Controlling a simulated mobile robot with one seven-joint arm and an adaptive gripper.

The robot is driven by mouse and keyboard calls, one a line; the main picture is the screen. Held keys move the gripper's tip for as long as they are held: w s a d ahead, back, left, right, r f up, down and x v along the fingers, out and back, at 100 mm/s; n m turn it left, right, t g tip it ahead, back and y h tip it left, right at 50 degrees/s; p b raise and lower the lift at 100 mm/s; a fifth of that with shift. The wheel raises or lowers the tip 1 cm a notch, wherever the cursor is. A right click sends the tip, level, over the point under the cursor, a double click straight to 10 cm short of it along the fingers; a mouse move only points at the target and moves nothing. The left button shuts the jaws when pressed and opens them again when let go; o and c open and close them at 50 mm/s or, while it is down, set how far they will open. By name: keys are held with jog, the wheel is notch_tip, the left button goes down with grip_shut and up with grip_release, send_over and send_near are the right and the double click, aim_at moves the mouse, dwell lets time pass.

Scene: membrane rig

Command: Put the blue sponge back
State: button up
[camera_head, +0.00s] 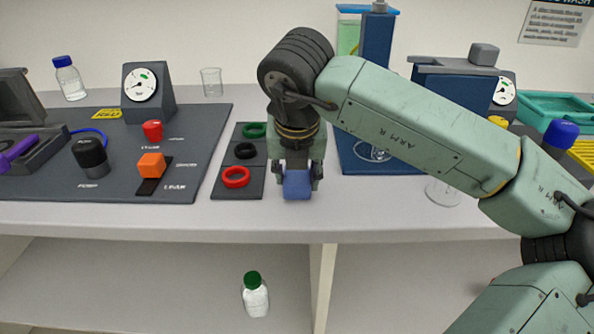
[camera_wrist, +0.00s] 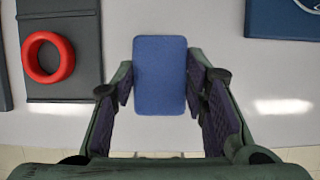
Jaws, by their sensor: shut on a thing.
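The blue sponge (camera_head: 298,185) is a small block held between the fingers of my gripper (camera_head: 297,172), over the front part of the bench right of the ring mat. In the wrist view the sponge (camera_wrist: 160,75) shows as a rounded blue rectangle between the two dark finger pads of my gripper (camera_wrist: 160,100). The pale bench top (camera_wrist: 215,75) lies beneath it. I cannot tell whether the sponge touches the bench or hangs just above it. My wrist hides what lies right behind it.
A dark mat (camera_head: 225,191) with green, black and red rings (camera_head: 236,177) lies just left. A blue stand (camera_head: 349,150) rises on the right, with a glass dish (camera_head: 443,192) near it. A control panel (camera_head: 60,180) fills the left. A green-capped bottle (camera_head: 255,300) stands on the lower shelf.

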jog(key=shift+f+b, duration=0.25)
jog(key=shift+b, duration=0.05)
jog(key=o, duration=1)
jog(key=shift+r, duration=0.1)
jog(key=shift+r+p, duration=0.35)
jog(key=shift+p, duration=0.1)
jog(key=b+v, duration=0.1)
jog(key=v, duration=1)
jog(key=shift+s+r, duration=0.2)
jog(key=shift+r, duration=0.1)
